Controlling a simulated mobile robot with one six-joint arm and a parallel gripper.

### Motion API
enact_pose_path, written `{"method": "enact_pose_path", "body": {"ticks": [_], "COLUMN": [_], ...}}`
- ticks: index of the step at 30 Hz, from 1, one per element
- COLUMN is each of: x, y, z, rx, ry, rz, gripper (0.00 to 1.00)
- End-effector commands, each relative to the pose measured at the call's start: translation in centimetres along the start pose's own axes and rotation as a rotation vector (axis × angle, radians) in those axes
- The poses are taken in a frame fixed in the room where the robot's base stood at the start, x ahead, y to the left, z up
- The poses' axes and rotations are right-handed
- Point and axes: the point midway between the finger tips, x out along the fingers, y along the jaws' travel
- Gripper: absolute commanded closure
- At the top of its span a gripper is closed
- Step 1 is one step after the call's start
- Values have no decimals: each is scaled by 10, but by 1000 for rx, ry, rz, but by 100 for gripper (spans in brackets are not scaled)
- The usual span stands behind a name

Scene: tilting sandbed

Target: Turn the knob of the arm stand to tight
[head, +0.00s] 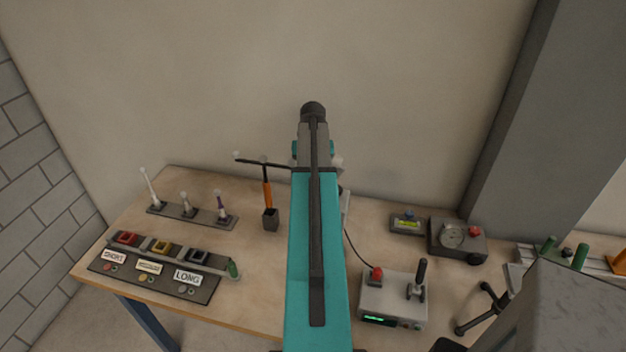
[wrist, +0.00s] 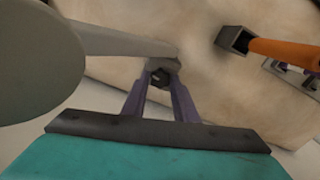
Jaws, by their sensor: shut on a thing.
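The arm stand (wrist: 120,42) shows in the wrist view as a grey bar running from a large round grey part at the left to a joint near the middle. A small dark knob (wrist: 160,78) sits at the end of this bar. My gripper (wrist: 158,90) is shut on the knob, with one purple finger on each side of it. In the head view my teal arm hides the gripper and the knob; only a pale part of the stand (head: 345,202) shows beside the arm. The knob's setting cannot be read.
An orange-handled tool stands in a dark square holder (head: 270,220) left of my arm, also seen at the upper right of the wrist view. A panel with labelled trays (head: 150,285) lies at the left. A joystick box (head: 393,300) and a gauge box (head: 457,238) are at the right.

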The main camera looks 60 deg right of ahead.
Motion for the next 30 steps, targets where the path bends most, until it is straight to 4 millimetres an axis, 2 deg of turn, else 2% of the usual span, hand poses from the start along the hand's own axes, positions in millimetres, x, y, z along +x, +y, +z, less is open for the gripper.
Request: {"method": "enact_pose_path", "body": {"ticks": [18,19,20,30], "x": [0,0,0,0], "y": [-3,-3,-3,-2], "z": [2,2,2,1], "rx": [62,62,62,61], "ry": [-7,-7,-7,-3], "rz": [-4,-4,-4,-2], "gripper": [96,72,67,66]}}
